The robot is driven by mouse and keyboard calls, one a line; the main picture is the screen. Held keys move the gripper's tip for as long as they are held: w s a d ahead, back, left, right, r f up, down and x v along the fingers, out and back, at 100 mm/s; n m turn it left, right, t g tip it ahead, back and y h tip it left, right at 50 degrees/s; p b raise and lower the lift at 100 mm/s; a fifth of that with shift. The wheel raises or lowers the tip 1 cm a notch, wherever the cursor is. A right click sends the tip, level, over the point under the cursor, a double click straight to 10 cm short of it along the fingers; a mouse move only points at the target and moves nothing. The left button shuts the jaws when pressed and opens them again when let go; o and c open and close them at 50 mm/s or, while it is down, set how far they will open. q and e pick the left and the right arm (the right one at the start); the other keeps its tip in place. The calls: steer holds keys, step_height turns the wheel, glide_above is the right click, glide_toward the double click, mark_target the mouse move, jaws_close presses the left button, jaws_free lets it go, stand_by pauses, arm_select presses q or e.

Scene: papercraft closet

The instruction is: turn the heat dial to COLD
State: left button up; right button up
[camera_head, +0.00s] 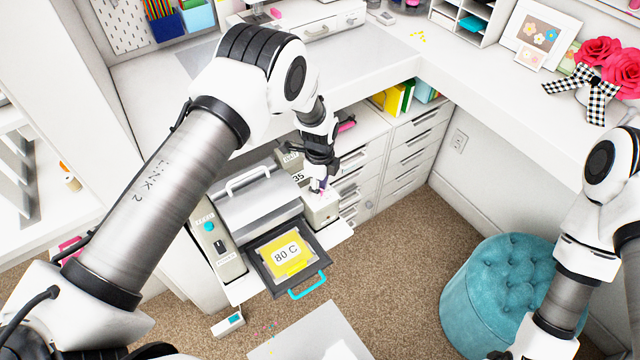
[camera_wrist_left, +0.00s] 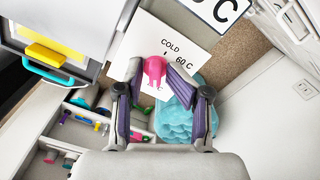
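The heat dial is a pink knob (camera_wrist_left: 155,72) on a white panel (camera_wrist_left: 140,45) in the left wrist view. The panel reads COLD and 60 C beside the knob; another mark is partly hidden. My left gripper (camera_wrist_left: 153,70) has its two fingers apart, one on each side of the knob. The right finger looks very close to it; I cannot tell whether it touches. In the head view my left gripper (camera_head: 321,184) is over the white dial box (camera_head: 322,211), hiding most of the knob. My right arm shows at the right, its gripper out of frame.
The grey press (camera_head: 258,210) stands left of the dial box, with a tray (camera_head: 312,255) holding a yellow piece marked 80 C. A switch panel (camera_head: 217,247) is farther left. Drawers (camera_head: 418,150) stand behind. A teal stool (camera_head: 500,285) is at right; carpet between is clear.

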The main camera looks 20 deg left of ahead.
arm_select(q)
steer(key=shift+s+r, duration=0.15)
steer(key=shift+r, duration=0.1)
steer(key=c, duration=0.4)
steer(key=shift+s+r, duration=0.25)
steer(key=shift+s, duration=0.1)
jaws_close()
arm_select(e)
steer(key=shift+s+r, duration=0.2)
steer(key=shift+s, duration=0.25)
arm_select(q)
steer(key=shift+w, duration=0.1)
